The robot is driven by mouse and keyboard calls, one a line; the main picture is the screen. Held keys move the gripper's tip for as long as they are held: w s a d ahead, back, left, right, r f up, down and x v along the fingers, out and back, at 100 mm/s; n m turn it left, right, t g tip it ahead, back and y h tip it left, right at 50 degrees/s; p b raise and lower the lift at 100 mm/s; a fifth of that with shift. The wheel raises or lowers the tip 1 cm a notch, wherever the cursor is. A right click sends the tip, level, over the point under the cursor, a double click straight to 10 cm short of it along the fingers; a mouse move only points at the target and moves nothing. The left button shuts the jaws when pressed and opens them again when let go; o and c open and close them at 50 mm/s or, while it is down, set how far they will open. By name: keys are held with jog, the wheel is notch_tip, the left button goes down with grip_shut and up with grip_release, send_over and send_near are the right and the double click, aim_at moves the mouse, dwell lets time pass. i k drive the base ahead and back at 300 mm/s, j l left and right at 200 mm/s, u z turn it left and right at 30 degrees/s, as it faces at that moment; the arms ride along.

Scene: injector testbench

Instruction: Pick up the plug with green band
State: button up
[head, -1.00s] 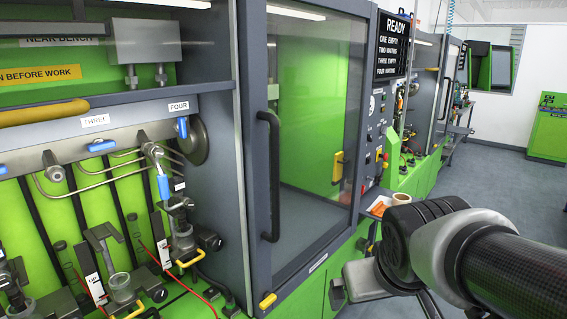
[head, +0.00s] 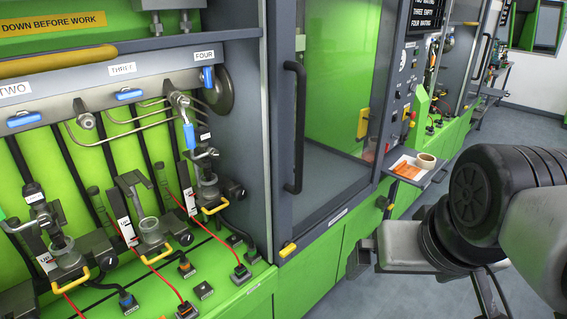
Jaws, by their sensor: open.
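Several small plugs stand on the green ledge of the bench in the lower left of the head view. A dark plug with a bluish band (head: 127,301) is further left.
Clamp stations with yellow handles (head: 152,230) and red cables rise behind the ledge. A glass door with a dark handle (head: 293,128) stands right of the bench. A small shelf (head: 425,176) carries a tape roll (head: 426,160). The floor at right is open.

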aim_at(240, 272)
jog(key=j+u, duration=0.3)
jog(key=i+j+u, duration=0.1)
jog(key=j+u, duration=0.25)
jog(key=l+u, duration=0.5)
jog(key=l, duration=0.3)
jog(key=i+l+u, duration=0.1)
jog(key=i, duration=0.35)
jog(key=i+l+u, duration=0.25)
jog(key=u, duration=0.15)
